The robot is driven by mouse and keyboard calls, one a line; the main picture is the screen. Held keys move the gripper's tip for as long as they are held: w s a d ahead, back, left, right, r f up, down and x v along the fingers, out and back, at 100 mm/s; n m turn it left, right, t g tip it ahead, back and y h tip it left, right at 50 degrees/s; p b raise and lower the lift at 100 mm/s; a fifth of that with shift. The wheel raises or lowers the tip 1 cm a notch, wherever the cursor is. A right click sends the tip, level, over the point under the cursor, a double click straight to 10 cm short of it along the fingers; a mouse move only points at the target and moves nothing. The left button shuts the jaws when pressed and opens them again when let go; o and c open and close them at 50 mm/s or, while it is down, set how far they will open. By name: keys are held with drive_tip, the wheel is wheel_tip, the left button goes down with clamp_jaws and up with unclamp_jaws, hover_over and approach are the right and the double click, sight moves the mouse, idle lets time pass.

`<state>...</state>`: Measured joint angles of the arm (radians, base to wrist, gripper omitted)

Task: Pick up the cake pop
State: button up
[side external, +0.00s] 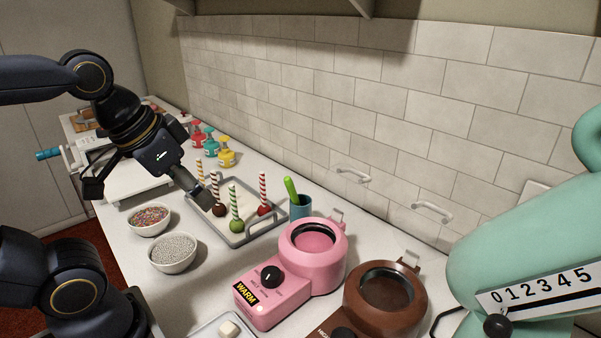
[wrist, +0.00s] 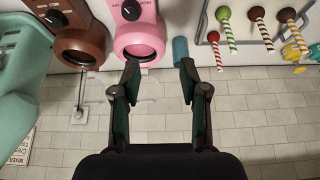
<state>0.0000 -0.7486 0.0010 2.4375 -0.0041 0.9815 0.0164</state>
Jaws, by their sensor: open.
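Several cake pops stand sticks-up on a grey tray (side external: 254,237): a green one (side external: 236,226) with a green-striped stick, a dark brown one (side external: 219,210) and a red one (side external: 264,210) with a red-striped stick. A yellow-striped stick (side external: 200,170) rises behind my gripper; its head is hidden. My gripper (side external: 198,192) is open and empty, pointing down and right above the tray's left side, beside the brown pop. In the wrist view my gripper's fingers (wrist: 158,70) are apart with nothing between them, and the pops (wrist: 256,13) lie at upper right.
A blue cup (side external: 301,207) with a green-handled tool stands right of the tray. A pink warmer (side external: 313,258) and a brown one (side external: 385,297) are nearer. Two sprinkle bowls (side external: 172,255) sit left. Colored bottles (side external: 226,157) stand behind. A mint-green machine (side external: 530,240) fills the right.

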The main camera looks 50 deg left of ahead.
drive_tip(key=w+a+r, duration=0.2)
drive_tip(key=w+r, duration=0.3)
drive_tip(key=r, duration=0.2)
drive_tip(key=w+a+r+n+g, duration=0.2)
drive_tip(key=w+a+r+n, duration=0.25)
drive_tip(key=w+a, duration=0.55)
drive_tip(key=n+g, duration=0.3)
drive_tip(key=n, duration=0.1)
hover_over(200, 172)
drive_tip(key=f, duration=2.3)
drive_tip(key=shift+w+a+f, duration=0.1)
drive_tip(key=shift+w+a, duration=0.15)
drive_tip(key=shift+a, duration=0.1)
drive_tip(key=shift+s+f, duration=0.1)
drive_tip(key=shift+f, duration=2.95)
clamp_jaws()
